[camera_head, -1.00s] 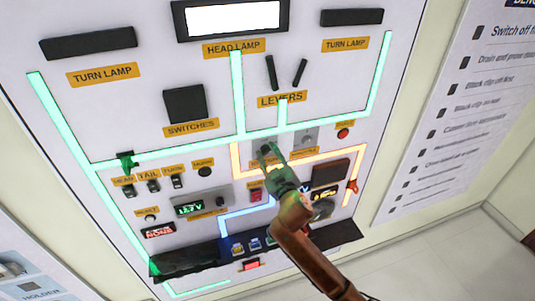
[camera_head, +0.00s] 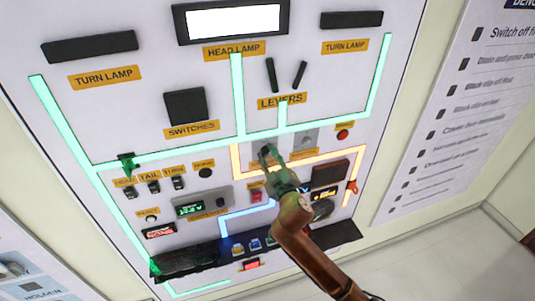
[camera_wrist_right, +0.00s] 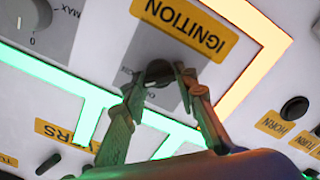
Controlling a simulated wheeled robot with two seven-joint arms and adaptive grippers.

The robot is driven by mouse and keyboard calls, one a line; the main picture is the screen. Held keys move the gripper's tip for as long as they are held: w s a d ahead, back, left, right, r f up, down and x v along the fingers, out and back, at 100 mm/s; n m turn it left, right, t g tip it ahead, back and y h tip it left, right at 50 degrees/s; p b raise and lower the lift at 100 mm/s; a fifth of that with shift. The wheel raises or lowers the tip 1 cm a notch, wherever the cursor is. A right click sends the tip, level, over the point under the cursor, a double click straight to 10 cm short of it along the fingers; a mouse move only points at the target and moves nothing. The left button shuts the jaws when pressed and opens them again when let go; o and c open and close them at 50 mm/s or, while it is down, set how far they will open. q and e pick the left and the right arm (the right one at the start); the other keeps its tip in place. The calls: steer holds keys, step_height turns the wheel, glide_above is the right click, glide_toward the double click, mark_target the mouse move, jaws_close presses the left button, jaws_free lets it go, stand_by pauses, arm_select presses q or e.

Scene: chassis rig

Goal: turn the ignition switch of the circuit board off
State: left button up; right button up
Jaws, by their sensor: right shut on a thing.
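The circuit board (camera_head: 140,105) is an upright white panel in the head view, with glowing green, orange and blue lines. The ignition switch (camera_wrist_right: 158,70) is a dark round knob on a grey plate in the right wrist view, next to the orange IGNITION label (camera_wrist_right: 185,25). My right gripper (camera_wrist_right: 159,84) is shut on this knob, one finger on each side. In the head view my right gripper (camera_head: 267,153) reaches the panel below the LEVERS label and hides the switch. The knob's exact turn angle is hard to read. My left gripper is not in view.
Two black levers (camera_head: 271,75) stand above the gripper. A red button (camera_head: 342,135) is to the right, and small toggle switches (camera_head: 154,187) are to the left. A black tray (camera_head: 205,254) juts out below. A grey dial (camera_wrist_right: 38,12) shows near the knob in the wrist view.

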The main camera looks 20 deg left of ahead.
steer(key=n+p, duration=0.1)
steer(key=n, duration=0.3)
steer(key=shift+n, duration=0.3)
steer(key=shift+f+n+p, duration=0.15)
steer(key=shift+n+p, duration=0.85)
steer(key=shift+n, duration=1.2)
steer(key=o, duration=1.1)
steer(key=shift+s, duration=0.1)
steer(key=v, duration=1.2)
